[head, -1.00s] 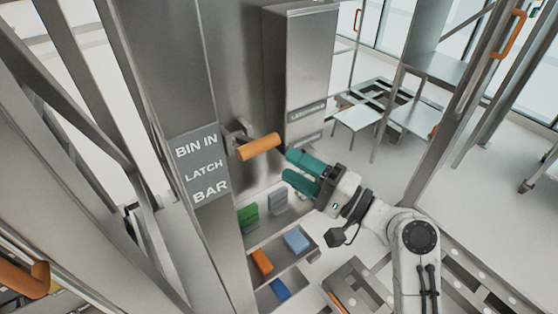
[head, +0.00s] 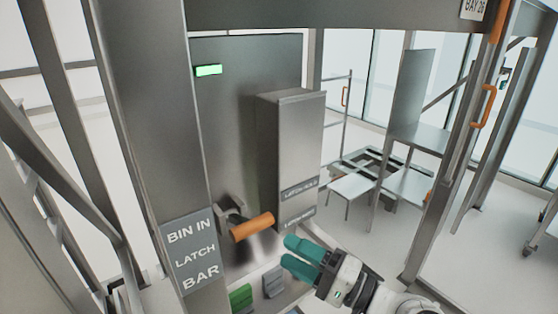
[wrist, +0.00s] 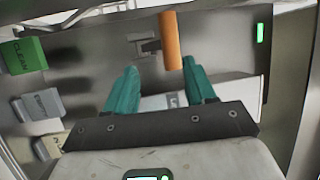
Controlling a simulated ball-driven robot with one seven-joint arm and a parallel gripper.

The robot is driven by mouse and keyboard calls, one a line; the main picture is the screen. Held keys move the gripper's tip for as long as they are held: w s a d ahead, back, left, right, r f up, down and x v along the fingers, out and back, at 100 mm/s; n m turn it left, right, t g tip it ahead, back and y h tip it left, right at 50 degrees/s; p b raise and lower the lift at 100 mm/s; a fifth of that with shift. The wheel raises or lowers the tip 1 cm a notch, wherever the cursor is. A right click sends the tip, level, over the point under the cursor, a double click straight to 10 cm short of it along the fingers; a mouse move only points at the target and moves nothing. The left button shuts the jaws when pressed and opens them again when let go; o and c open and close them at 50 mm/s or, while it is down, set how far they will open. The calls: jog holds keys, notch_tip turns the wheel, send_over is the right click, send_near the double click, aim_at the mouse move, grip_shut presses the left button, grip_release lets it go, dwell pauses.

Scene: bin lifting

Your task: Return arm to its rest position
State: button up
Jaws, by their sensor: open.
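My gripper (head: 306,258) has teal fingers, which are spread apart with nothing between them in the head view. It is just right of and below the orange latch handle (head: 252,227), with a gap between them. In the wrist view, my gripper (wrist: 157,92) is open. The orange handle (wrist: 170,42) shows beyond the fingertips, towards the right finger, on its grey bracket. My white arm enters the head view from the bottom right, mostly cut off by the frame edge.
A metal post carries a "BIN IN LATCH BAR" sign (head: 190,248). A grey latch box (head: 290,150) stands behind my gripper. A green light (head: 208,70) glows on the back panel. Green (head: 241,296) and grey (head: 274,281) blocks lie below the handle.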

jog(key=s+d+f+n+g+h, duration=0.1)
jog(key=s+d+f+h, duration=0.25)
jog(key=f, duration=0.35)
jog(key=s+d+f+n+g+h, duration=0.1)
jog(key=s+d+f+g+h, duration=0.1)
jog(key=s+f, duration=0.3)
jog(key=s+d+f+n+g+h, duration=0.1)
jog(key=s+d+f+h, duration=0.2)
jog(key=f, duration=0.5)
jog(key=s+d+f+n+g+h, duration=0.1)
jog(key=s+d+f+g+h, duration=0.1)
jog(key=s+d, duration=0.5)
jog(key=s+d+f+n+g+h, duration=0.1)
jog(key=s+d+f+g+h, duration=0.2)
jog(key=s, duration=1)
jog(key=d+f+h, duration=0.1)
jog(key=d+h, duration=0.2)
jog(key=d, duration=0.1)
jog(key=shift+f+g, duration=0.3)
